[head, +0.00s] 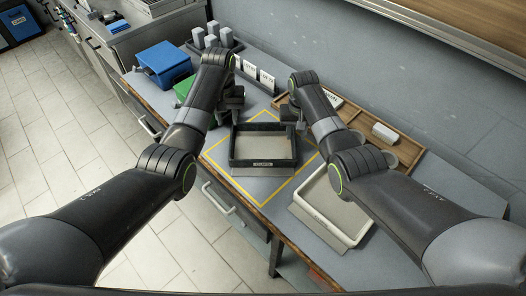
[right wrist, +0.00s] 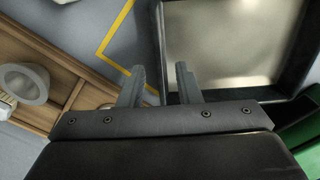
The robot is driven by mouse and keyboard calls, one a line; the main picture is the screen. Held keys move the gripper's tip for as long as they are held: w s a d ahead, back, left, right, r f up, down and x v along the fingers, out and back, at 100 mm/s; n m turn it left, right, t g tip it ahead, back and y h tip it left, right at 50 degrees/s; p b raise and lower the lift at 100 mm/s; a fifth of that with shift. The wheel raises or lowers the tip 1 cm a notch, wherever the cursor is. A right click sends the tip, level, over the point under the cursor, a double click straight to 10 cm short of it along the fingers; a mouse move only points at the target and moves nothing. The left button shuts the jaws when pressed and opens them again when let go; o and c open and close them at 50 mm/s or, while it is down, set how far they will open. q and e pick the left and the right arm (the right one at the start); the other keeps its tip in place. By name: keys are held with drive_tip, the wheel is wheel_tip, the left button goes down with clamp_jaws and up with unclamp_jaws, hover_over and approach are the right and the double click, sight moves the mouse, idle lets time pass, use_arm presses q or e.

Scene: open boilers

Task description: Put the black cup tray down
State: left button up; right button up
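The black cup tray (head: 234,148), a shallow open box with a pale floor and a label on its front, lies inside the yellow outlined square (head: 225,205). It looks level; I cannot tell whether it touches the surface beneath. My left gripper (head: 233,112) is at its left back side, its fingers too small to read. My right gripper (head: 292,112) is at its right back side. In the right wrist view my right fingers (right wrist: 160,80) stand apart, one on each side of the tray's wall (right wrist: 161,40), with gaps visible.
A cream tray (head: 335,228) stands close to the right. A wooden divided tray (head: 408,150) lies behind my right arm. A blue box (head: 163,64), a green box (head: 184,88) and white cards (head: 266,80) stand at the back left. The bench's front edge is near.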

wheel_tip(320, 180, up, 7)
idle(0.3)
drive_tip(key=shift+f, duration=0.1)
idle(0.4)
